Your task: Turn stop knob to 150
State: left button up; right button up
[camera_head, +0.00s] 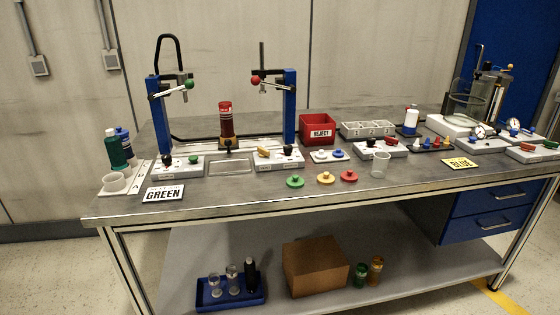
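Several small knobs and levers show on the bench, and I cannot tell which is the stop knob. No scale or number 150 is readable. A white control box (275,161) at the right blue post carries an orange lever (263,152) and a black knob (288,149). A matching box at the left post carries a black knob (167,159) and a green knob (193,159). Another white box (381,151) with a red lever stands right of centre. A pump-like rig with a glass vessel (468,93) stands at the back right. Neither gripper is in view.
A grey workbench (230,198) spans the view. A red bottle (226,119) stands between the posts. A red REJECT bin (317,128) is behind. The front edge strip is mostly clear.

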aim_at(288, 149)
jog(key=i+l+u, duration=0.2)
jog(key=i+l, duration=0.85)
jog(key=l+u, duration=0.15)
jog(key=u, duration=0.85)
jog(key=i+l, duration=0.05)
